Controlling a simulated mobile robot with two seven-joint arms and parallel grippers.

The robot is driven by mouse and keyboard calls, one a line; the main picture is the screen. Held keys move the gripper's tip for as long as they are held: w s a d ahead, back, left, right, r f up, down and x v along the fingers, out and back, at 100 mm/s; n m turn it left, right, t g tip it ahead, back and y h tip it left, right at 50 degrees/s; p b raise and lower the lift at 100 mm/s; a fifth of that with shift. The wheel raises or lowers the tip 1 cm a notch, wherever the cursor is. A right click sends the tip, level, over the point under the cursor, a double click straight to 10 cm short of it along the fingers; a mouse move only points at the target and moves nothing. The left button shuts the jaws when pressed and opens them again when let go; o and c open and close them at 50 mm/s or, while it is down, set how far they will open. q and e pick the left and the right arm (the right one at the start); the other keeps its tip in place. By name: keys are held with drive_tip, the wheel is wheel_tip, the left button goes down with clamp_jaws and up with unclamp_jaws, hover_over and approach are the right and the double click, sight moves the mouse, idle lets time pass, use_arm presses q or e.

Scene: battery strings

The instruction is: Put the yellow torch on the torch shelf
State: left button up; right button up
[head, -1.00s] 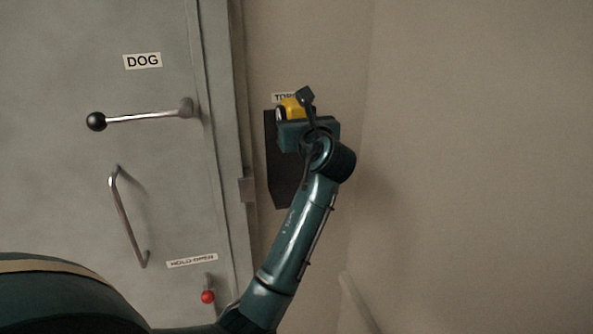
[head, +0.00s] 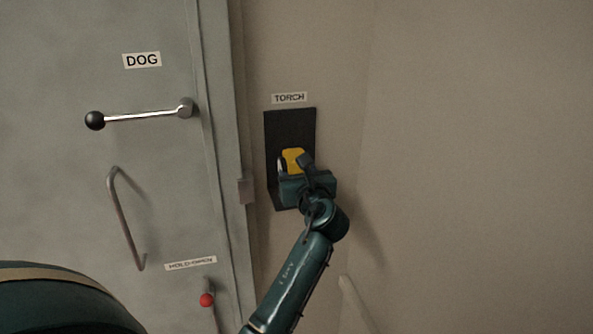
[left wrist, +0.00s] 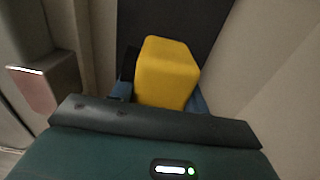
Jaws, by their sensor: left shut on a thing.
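The yellow torch (head: 292,159) is held by my left gripper (head: 299,168) in front of the lower half of the dark torch shelf (head: 290,128). In the left wrist view the yellow torch (left wrist: 168,72) stands between the fingers, with the dark shelf panel (left wrist: 205,22) behind it. The left gripper (left wrist: 160,92) is shut on it. The gripper hides the lower part of the torch and of the shelf, so I cannot tell whether the torch touches the shelf. My right gripper is not in view.
A TORCH label (head: 290,98) is above the shelf. A grey door (head: 155,85) on the left has a DOG lever (head: 145,117), a pull handle (head: 122,215) and a red-knobbed hold-open catch (head: 207,299). A door-frame block (head: 246,191) is close left of the gripper. The right wall is bare.

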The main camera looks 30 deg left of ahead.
use_arm(q)
drive_tip(key=o, duration=1.2)
drive_tip(key=v, duration=0.6)
drive_tip(key=s+d+f+n+h, duration=0.3)
drive_tip(key=d+f+h, duration=0.1)
drive_tip(key=f, duration=0.3)
drive_tip(key=s+d+f+n+t+h, duration=0.1)
drive_tip(key=s+d+f+n+h, duration=0.2)
drive_tip(key=f, duration=0.4)
drive_tip(key=s+d+f+n+h, duration=0.3)
drive_tip(key=d+f+h, duration=0.1)
drive_tip(key=f, duration=0.4)
drive_tip(key=s+d+f+n+h, duration=0.2)
drive_tip(key=s+n, duration=0.2)
drive_tip(key=s, duration=0.1)
drive_tip(key=s+d+f+n+g+h, duration=0.1)
drive_tip(key=s+d+f+n+h, duration=0.1)
drive_tip(key=s+n, duration=0.3)
drive_tip(key=s+d+f+n+h, duration=0.2)
drive_tip(key=s+d+n, duration=0.2)
drive_tip(key=s, duration=0.1)
drive_tip(key=shift+s+f+n+g+h, duration=0.15)
drive_tip(key=shift+f+n+g+h, duration=0.15)
drive_tip(key=shift+f+n+h, duration=0.1)
drive_tip(key=shift+r, duration=0.1)
